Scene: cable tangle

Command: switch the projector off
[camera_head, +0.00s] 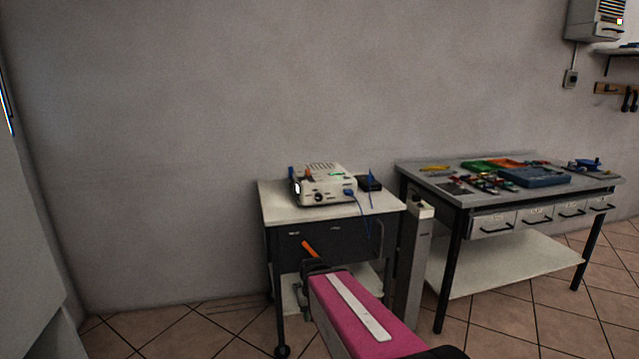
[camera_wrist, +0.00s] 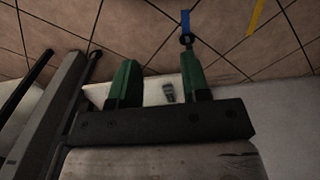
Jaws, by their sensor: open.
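The white projector (camera_head: 322,186) stands on the light top of a dark cart (camera_head: 285,215) against the wall. A small green patch shows on its top and a blue plug (camera_head: 349,191) with a blue cable is at its right side. I cannot make out a power switch. My gripper (camera_head: 303,298) is low in front of the cart, below its top and apart from the projector. In the wrist view my gripper (camera_wrist: 160,72) has its two green fingers spread with nothing held between them. The projector does not show in that view.
A black box (camera_head: 369,183) sits behind the projector's right side. A narrow grey post (camera_head: 413,262) stands right of the cart. Further right is a workbench (camera_head: 440,180) with trays, small parts and drawers. Tiled floor (camera_head: 155,335) is clear at the left.

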